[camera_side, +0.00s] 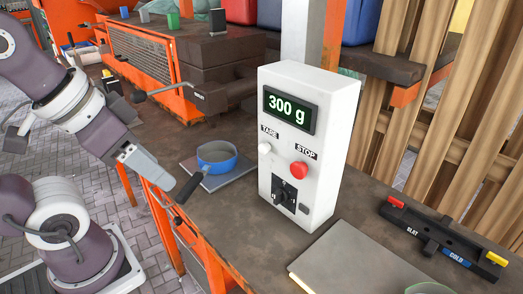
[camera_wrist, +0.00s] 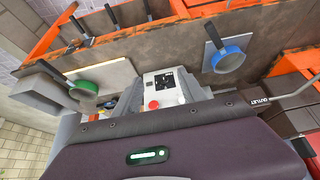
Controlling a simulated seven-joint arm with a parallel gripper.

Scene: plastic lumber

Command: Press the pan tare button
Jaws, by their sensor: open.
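A white control box (camera_side: 308,150) stands on the bench, and its display (camera_side: 288,106) reads 300 g. The white round TARE button (camera_side: 265,148) is on its front face, left of the red STOP button (camera_side: 297,169). My gripper (camera_side: 160,172) is in the air left of the box, in front of the blue pan (camera_side: 217,157), and apart from the button. It is open and holds nothing that I can see. In the wrist view the box (camera_wrist: 163,88) and red button (camera_wrist: 153,105) show beyond the grey fingers; I cannot make out the TARE button there.
The blue pan lies on a grey plate (camera_side: 239,168), its black handle near my gripper. A black knob (camera_side: 284,192) is low on the box. A green pan (camera_wrist: 85,88) rests on another plate. An orange-framed machine (camera_side: 140,55) stands behind.

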